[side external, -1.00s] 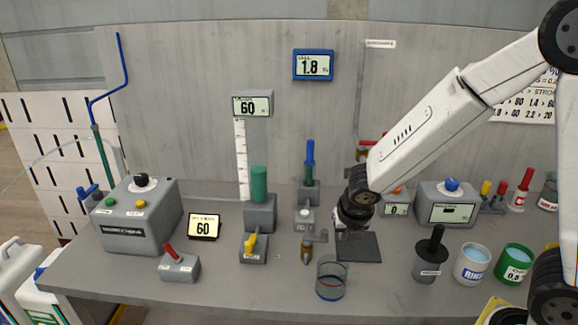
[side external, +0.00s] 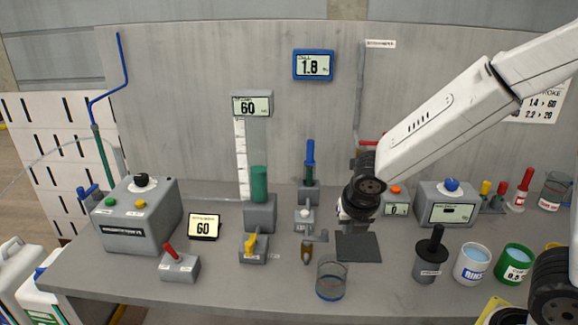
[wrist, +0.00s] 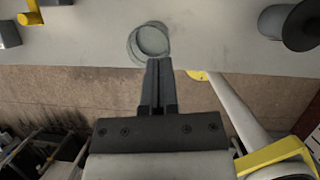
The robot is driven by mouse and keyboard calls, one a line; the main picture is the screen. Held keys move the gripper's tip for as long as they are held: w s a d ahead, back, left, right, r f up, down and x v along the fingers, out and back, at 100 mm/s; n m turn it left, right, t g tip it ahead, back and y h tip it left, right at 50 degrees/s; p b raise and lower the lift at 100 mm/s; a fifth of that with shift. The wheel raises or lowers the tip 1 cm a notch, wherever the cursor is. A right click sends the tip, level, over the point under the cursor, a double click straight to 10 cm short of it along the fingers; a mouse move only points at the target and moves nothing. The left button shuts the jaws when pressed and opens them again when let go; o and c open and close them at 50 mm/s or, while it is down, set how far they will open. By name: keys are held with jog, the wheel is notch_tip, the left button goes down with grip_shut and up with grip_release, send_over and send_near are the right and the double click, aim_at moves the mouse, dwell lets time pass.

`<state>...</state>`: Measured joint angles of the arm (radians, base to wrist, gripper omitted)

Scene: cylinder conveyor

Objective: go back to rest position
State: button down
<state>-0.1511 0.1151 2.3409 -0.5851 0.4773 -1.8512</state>
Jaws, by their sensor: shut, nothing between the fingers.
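My gripper (wrist: 159,64) shows in the wrist view with its two dark fingers together, shut and empty. In that view it points toward the bench's front edge, with a clear glass beaker (wrist: 150,42) just beyond the fingertips. In the side external view my wrist hangs above the dark square plate (side external: 358,247) on the bench; the fingers are hard to make out there. The glass beaker also shows in the side external view (side external: 331,280), standing near the front edge, left of the plate and apart from my arm.
The grey bench (side external: 215,286) holds a control box (side external: 137,222), a green cylinder (side external: 259,184), a dark handled pot (side external: 431,256), a white cup (side external: 472,266) and a green cup (side external: 514,264). A wall panel reads 1.8 (side external: 313,66). Open air lies above the bench's left half.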

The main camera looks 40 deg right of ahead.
jog(key=s+f+m+y, duration=0.1)
jog(key=s+m, duration=0.2)
jog(key=m, duration=1.1)
jog(key=s+f+m+g+y, duration=0.1)
jog(key=s+m, duration=0.3)
jog(key=m, duration=1)
jog(key=shift+d+f+m+y, duration=0.3)
jog(key=shift+d, duration=0.15)
